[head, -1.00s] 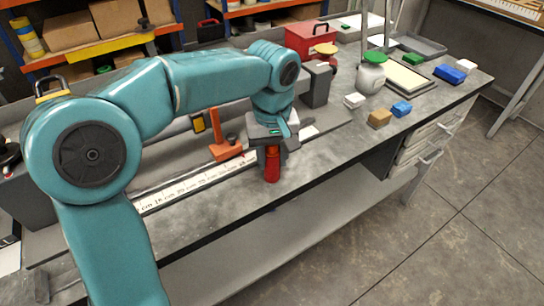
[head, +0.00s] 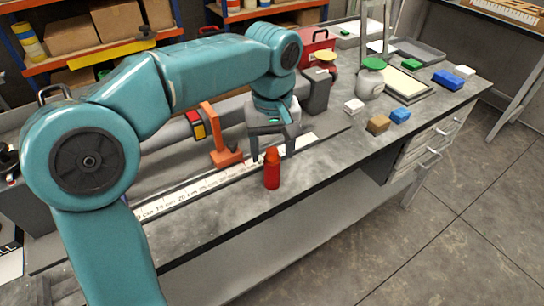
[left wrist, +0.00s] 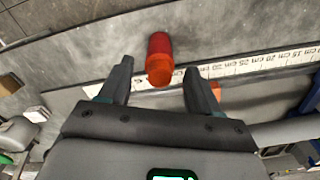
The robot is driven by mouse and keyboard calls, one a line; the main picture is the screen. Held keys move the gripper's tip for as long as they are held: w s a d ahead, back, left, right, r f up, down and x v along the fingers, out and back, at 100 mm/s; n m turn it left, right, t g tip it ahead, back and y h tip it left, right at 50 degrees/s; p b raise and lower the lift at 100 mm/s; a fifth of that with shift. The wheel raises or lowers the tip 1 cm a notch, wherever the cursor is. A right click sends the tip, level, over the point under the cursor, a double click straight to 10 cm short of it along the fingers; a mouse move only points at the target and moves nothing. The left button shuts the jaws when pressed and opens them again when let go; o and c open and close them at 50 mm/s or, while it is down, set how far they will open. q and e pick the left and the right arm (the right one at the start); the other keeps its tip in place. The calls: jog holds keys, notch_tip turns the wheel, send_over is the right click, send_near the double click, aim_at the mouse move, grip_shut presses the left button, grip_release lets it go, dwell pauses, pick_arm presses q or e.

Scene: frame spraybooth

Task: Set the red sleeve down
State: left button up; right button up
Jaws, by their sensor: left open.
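The red sleeve (head: 272,170) stands upright on the grey workbench, near its front edge and just in front of the white ruler strip. My left gripper (head: 273,155) is open and empty, behind and above the sleeve in the head view. In the left wrist view the sleeve (left wrist: 159,58) shows beyond and between the two spread fingertips (left wrist: 155,78), apart from both. My right gripper is not in view.
An orange clamp-like piece (head: 222,145) stands left of the sleeve by the ruler (head: 200,187). Tan (head: 378,124), blue (head: 400,116) and white (head: 354,105) blocks lie to the right. The bench between them and the sleeve is clear.

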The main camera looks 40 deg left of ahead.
pick_arm(q)
notch_tip(320, 180, up, 8)
jog(key=shift+f+p, duration=0.2)
jog(key=shift+p, duration=0.6)
